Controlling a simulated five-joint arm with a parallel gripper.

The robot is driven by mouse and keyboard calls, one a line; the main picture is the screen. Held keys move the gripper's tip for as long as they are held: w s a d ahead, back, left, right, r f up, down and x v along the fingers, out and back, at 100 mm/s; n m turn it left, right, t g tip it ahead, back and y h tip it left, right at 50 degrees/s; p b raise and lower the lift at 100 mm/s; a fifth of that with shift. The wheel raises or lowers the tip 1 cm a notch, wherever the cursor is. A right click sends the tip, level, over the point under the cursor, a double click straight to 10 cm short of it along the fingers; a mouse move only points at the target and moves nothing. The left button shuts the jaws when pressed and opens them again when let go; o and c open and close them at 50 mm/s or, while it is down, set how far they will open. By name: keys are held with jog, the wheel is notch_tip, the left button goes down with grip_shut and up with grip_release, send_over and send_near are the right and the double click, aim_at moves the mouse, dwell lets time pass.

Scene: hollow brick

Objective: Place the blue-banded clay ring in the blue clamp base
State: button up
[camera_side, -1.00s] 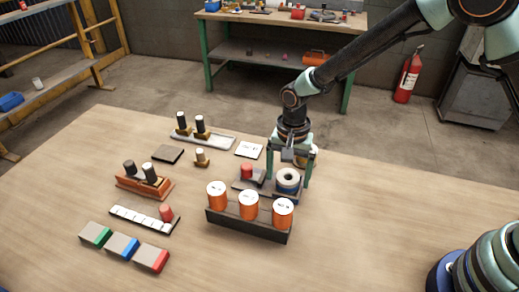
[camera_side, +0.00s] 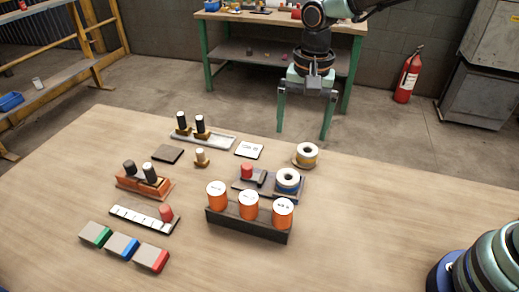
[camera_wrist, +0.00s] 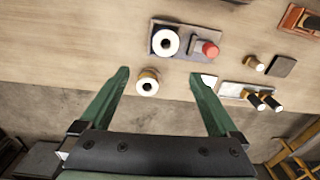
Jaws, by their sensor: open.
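The blue-banded clay ring (camera_side: 288,180) is a white ring with a dark centre and a blue band. It sits at the right end of a dark blue-grey base (camera_side: 244,186) with a red knob (camera_side: 247,170), which looks like the clamp base. The ring also shows in the wrist view (camera_wrist: 165,41), on the base beside the red knob. Whether it is fully seated I cannot tell. My gripper (camera_side: 303,134) is open and empty, raised behind the base. In the wrist view, its fingers (camera_wrist: 158,74) are wide apart and clear of the ring.
A yellow-banded ring (camera_side: 306,155) stands just behind the base. A dark rack with orange cylinders (camera_side: 248,207) stands close in front. Blocks with green, blue (camera_side: 122,246) and red ends lie front left. Posts on trays stand left. The table's right side is mostly clear.

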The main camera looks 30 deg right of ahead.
jog(key=s+d+r+n+t, duration=0.2)
jog(key=s+d+r+n, duration=0.2)
jog(key=s+d, duration=0.2)
jog(key=s+d+r+n+t, duration=0.3)
jog(key=s+d+r+n, duration=0.1)
jog(key=d, duration=0.5)
jog(key=shift+s, duration=0.9)
jog(key=shift+r, duration=0.15)
